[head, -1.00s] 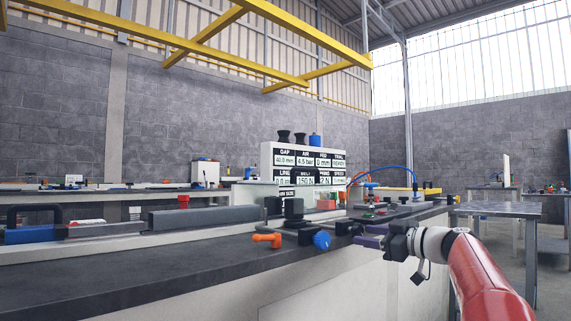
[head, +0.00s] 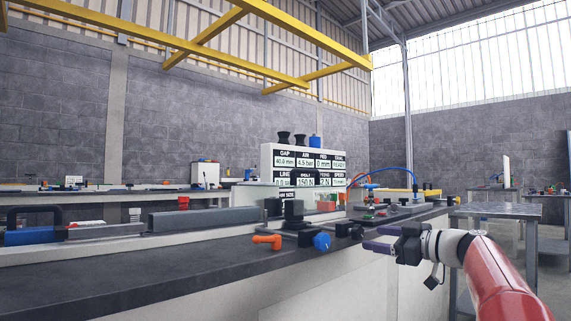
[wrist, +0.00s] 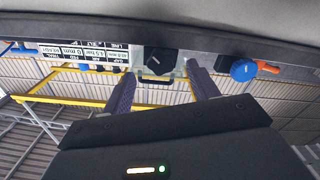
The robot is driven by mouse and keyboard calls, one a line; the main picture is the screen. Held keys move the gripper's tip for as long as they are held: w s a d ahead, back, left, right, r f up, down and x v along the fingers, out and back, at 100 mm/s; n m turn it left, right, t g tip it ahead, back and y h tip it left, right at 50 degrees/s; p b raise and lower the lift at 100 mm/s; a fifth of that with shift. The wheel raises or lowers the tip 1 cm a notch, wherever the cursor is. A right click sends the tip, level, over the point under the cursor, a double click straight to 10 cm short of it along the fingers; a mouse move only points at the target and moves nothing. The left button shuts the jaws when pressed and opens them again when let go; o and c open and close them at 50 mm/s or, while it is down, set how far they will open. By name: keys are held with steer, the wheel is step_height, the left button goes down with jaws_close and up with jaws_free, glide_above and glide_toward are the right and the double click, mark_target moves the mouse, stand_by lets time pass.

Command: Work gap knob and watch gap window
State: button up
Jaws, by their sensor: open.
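The gap window (head: 285,161) is the upper left panel of the white display box; it seems to read 40.6 mm, in small digits. A black knob (head: 343,229) sticks out of the bench front, and I take it to be the gap knob. In the wrist view a black knob (wrist: 160,62) shows between and beyond my fingers. My gripper (head: 372,239) is open and empty, just right of the black knob and apart from it. Its two purple fingers also show in the wrist view (wrist: 163,88). The gap panel there (wrist: 124,60) is upside down.
A blue knob (head: 321,241) and an orange handle (head: 267,240) sit left of the black knob on the bench edge. A long grey bar (head: 205,218) lies on the bench. Open floor and a metal table (head: 497,209) are at right.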

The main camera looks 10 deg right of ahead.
steer(key=v, duration=0.6)
stand_by(0.3)
